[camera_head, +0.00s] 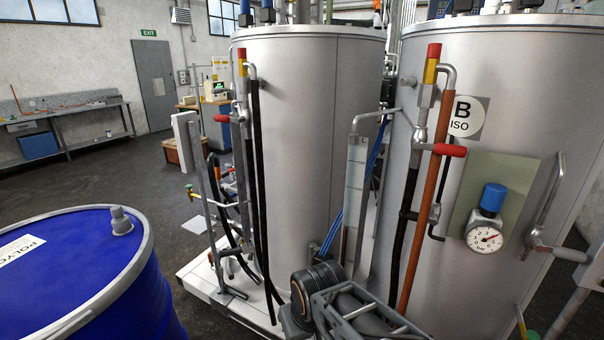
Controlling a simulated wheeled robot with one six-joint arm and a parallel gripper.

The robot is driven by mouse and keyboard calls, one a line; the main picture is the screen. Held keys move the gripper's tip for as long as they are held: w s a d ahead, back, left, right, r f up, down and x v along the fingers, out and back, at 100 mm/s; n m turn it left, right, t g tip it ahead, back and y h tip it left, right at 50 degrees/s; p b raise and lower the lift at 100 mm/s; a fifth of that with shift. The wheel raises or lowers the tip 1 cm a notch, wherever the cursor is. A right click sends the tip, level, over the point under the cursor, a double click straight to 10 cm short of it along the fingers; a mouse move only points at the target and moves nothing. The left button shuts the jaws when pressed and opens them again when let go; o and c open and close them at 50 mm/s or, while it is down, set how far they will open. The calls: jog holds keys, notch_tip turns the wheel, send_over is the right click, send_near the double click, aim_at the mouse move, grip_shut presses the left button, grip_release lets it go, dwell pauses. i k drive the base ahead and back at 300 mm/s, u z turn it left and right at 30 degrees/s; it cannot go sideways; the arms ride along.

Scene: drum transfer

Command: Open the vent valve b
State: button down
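Tank B (395,215), a tall grey cylinder with a round "B ISO" label (467,116), stands at the right. A valve with a red lever handle (451,150) sits on the pipe at its front left. The handle points to the right, roughly level, across the pipe. Above it is a fitting with a red and yellow top (433,62). No tag names the vent valve, so I cannot tell for sure which one it is. Dark and grey parts, probably of my own arm, show at bottom centre; no gripper fingertips are visible.
Another tank (300,130) with a similar red-handled valve (222,118) stands left of tank B. A pressure gauge (484,237) with a blue knob (493,197) is at right. A blue drum (140,305) fills the lower left. Hoses hang between the tanks. Floor is open behind the drum.

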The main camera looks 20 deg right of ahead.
aim_at(579, 255)
jog(key=z, duration=2.55)
jog(key=k, duration=0.55)
jog(key=u, duration=0.75)
jog(key=i, duration=0.95)
jog(key=z, duration=0.3)
